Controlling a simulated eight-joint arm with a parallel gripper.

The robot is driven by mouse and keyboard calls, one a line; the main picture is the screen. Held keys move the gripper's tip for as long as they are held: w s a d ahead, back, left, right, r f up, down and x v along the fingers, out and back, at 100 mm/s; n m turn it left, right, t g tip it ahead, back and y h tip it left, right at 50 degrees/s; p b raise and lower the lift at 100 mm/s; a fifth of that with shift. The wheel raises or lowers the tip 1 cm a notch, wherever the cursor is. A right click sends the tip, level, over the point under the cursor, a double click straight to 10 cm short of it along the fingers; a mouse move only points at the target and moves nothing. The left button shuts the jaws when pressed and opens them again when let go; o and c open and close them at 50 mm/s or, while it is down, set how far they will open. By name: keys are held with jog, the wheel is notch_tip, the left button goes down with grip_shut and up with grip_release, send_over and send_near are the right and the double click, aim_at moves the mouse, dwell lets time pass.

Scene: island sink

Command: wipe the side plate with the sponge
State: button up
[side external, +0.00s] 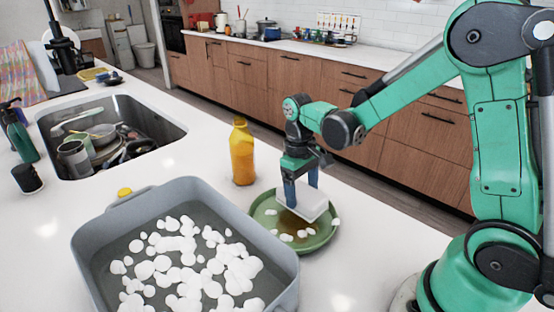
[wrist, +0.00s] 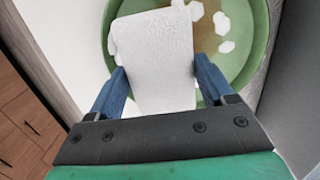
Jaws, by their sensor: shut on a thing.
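My gripper (side external: 301,187) is shut on a white sponge (side external: 308,203), with one blue finger on each side of it. In the wrist view the sponge (wrist: 155,55) sits between the fingers (wrist: 160,85). The sponge is over the green side plate (side external: 264,212), and its lower edge seems to be at or just above the plate's surface. The plate (wrist: 262,40) has a brown stain (side external: 290,222) and several white foam blobs (side external: 302,234) on it. The sponge hides part of the plate in both views.
A grey basin (side external: 90,240) with white foam blobs stands left of the plate. An orange bottle (side external: 242,155) stands behind the plate. A sink (side external: 165,130) with dishes is at the far left. White counter is clear right of the plate.

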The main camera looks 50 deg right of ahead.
jog(key=shift+d+r, duration=0.1)
jog(key=shift+d, duration=1.15)
jog(key=shift+a+r, duration=0.15)
jog(key=shift+a, duration=2.3)
jog(key=shift+a+r, duration=0.15)
jog(key=shift+a, duration=2.3)
jog(key=shift+d, duration=4.85)
jog(key=shift+s+a, duration=0.1)
jog(key=shift+a, duration=5)
jog(key=shift+d+f, duration=0.1)
jog(key=shift+f, duration=0.1)
notch_tip(320, 180, up, 7)
jog(key=shift+f, duration=0.2)
